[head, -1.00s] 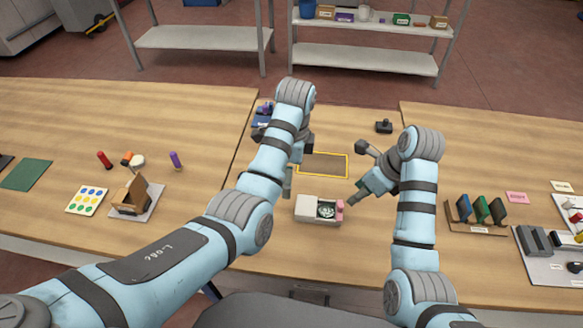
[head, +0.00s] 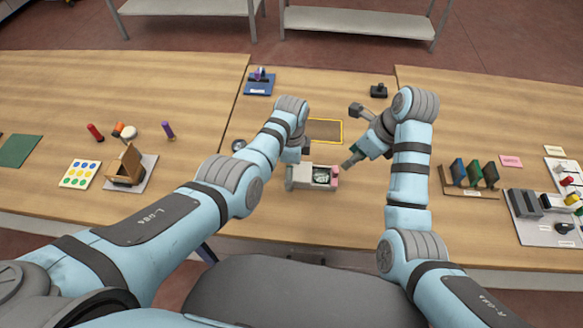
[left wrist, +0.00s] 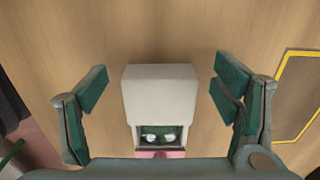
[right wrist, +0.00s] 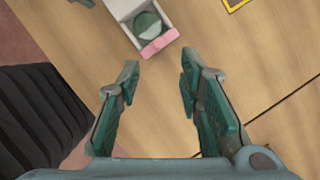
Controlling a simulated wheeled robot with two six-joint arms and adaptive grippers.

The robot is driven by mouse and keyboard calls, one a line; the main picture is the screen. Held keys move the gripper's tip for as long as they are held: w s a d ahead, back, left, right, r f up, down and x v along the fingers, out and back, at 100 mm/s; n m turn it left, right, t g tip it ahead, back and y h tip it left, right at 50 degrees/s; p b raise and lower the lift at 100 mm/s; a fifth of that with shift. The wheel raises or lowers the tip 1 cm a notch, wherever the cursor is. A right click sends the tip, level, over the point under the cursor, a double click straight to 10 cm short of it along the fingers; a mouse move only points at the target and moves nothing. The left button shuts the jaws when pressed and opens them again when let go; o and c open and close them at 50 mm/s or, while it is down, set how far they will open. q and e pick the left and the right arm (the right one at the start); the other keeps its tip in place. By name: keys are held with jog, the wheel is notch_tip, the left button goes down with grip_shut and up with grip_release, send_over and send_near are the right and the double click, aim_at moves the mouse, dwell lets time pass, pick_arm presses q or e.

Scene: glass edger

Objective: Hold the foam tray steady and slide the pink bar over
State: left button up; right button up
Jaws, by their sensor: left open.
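The pale foam tray (head: 300,178) sits on the middle table in front of me, with a round glassy item (right wrist: 147,24) in its open compartment. The pink bar (head: 334,171) lies at the tray's right end in the head view; it also shows in the right wrist view (right wrist: 158,44). My left gripper (left wrist: 160,92) is open, its fingers on either side of the tray's plain white part (left wrist: 160,95), with gaps to both. My right gripper (right wrist: 159,76) is open and empty, a short way from the pink bar.
A yellow-edged brown mat (head: 325,131) lies just behind the tray. A blue holder (head: 259,84) and a small black object (head: 378,91) stand farther back. A rack of coloured plates (head: 474,175) is to the right. Bare wood surrounds the tray.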

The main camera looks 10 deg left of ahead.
pick_arm(q)
jog(key=c, duration=1.2)
jog(key=shift+c, duration=0.2)
pick_arm(e)
jog(key=shift+d, duration=0.15)
jog(key=shift+c, duration=1.4)
pick_arm(q)
jog(key=shift+a, duration=0.1)
pick_arm(e)
jog(key=shift+h, duration=0.3)
jog(key=d, duration=0.2)
jog(key=d+f, duration=0.1)
jog(key=d, duration=0.2)
jog(key=shift+d, duration=0.2)
grip_shut()
pick_arm(q)
jog(key=shift+d, duration=0.3)
jog(key=shift+a, duration=0.1)
pick_arm(e)
jog(key=s+d+n, duration=0.1)
jog(key=s+d+r+n+g+y, duration=0.1)
jog(key=shift+d+n, duration=0.2)
jog(key=shift+n, duration=0.1)
